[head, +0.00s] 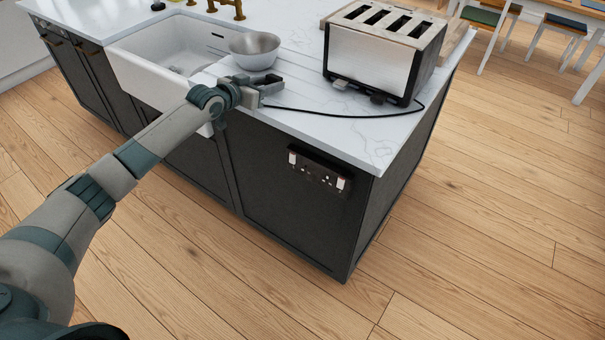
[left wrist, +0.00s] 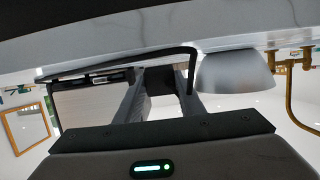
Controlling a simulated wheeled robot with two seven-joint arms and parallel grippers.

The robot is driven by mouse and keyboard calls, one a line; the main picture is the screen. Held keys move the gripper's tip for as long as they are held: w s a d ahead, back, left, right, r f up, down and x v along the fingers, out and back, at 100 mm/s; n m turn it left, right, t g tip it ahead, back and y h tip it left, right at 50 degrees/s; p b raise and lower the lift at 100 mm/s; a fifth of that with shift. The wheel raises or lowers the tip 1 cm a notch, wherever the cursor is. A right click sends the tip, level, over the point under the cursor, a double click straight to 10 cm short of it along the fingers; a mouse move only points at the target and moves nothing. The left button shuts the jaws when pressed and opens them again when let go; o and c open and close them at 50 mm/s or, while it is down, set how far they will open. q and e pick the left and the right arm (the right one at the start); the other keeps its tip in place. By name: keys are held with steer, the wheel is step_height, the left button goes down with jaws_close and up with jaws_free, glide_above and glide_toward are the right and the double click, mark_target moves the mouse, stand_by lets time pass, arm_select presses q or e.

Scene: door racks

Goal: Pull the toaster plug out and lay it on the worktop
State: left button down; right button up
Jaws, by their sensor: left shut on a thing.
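The steel toaster (head: 375,55) stands on the white worktop (head: 300,118), near its right end. Its black cord (head: 330,115) runs along the worktop to my left gripper (head: 268,84). The left gripper is just above the worktop, beside the bowl, and is shut on the dark plug (left wrist: 157,80), which shows between the fingers in the left wrist view. Whether the plug touches the worktop is hard to tell. The double socket (head: 319,171) on the dark end panel has two white switches, and no plug shows in it. My right gripper is out of view.
A metal bowl (head: 254,50) stands just behind the left gripper. The white sink (head: 165,58) is to the left, with brass taps behind. A wooden board (head: 455,42) lies behind the toaster. The worktop's front right corner is clear.

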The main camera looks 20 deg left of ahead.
arm_select(q)
steer(key=shift+f, duration=0.5)
steer(key=c, duration=1.1)
jaws_free()
steer(key=shift+s, duration=0.15)
steer(key=b+v, duration=0.3)
steer(key=v, duration=1.4)
